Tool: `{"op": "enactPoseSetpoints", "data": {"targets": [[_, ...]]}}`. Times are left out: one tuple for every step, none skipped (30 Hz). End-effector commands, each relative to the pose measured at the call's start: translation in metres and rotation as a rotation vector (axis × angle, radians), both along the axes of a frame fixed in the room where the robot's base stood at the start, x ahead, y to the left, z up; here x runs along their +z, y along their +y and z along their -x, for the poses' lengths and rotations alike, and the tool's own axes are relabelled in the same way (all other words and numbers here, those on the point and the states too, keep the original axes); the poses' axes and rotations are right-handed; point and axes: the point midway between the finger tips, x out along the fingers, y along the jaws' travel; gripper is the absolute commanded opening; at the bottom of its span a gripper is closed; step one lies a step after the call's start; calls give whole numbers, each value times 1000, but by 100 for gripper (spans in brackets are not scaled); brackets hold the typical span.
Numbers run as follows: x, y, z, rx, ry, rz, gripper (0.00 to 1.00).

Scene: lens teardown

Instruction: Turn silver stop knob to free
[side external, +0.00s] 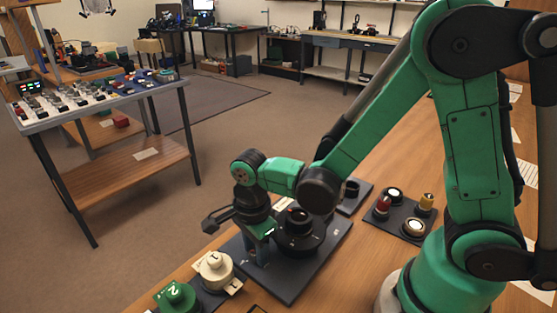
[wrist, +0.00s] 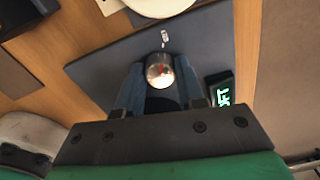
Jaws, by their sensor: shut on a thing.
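The silver stop knob (wrist: 160,70) shows in the wrist view as a rounded metal cap with a small red mark on top. My gripper (wrist: 160,90) has its two blue-grey fingers on either side of the knob and is shut on it. In the side view my gripper (side external: 262,256) points down at the dark base plate (side external: 300,278), and the knob is hidden there. A small white mark (wrist: 165,39) lies on the plate just beyond the knob. I cannot read which position the knob is in.
A black round unit (side external: 299,236) stands on the plate, close to my wrist. A cream piece marked 1 (side external: 215,270) and a green piece marked 2 (side external: 177,297) sit nearby. A dark tray (side external: 390,222) holds several small parts. A black block with green lettering (wrist: 221,92) is beside the right finger.

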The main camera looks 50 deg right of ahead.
Motion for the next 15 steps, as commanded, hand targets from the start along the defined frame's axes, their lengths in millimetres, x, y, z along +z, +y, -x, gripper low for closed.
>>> {"op": "enactPoseSetpoints", "data": {"targets": [[0, 0, 0, 17, 1, 0, 0], [0, 0, 0, 32, 1, 0, 0], [0, 0, 0, 53, 1, -1, 0], [0, 0, 0, 71, 2, -1, 0], [0, 0, 0, 91, 2, -1, 0], [0, 0, 0, 119, 2, -1, 0], [0, 0, 0, 143, 2, -1, 0], [0, 0, 0, 168, 2, -1, 0], [0, 0, 0, 202, 2, -1, 0], [0, 0, 0, 230, 2, -1, 0], [0, 0, 0, 257, 2, -1, 0], [0, 0, 0, 295, 2, -1, 0], [0, 0, 0, 324, 2, -1, 0], [0, 0, 0, 353, 2, -2, 0], [0, 0, 0, 391, 1, -2, 0]]}}
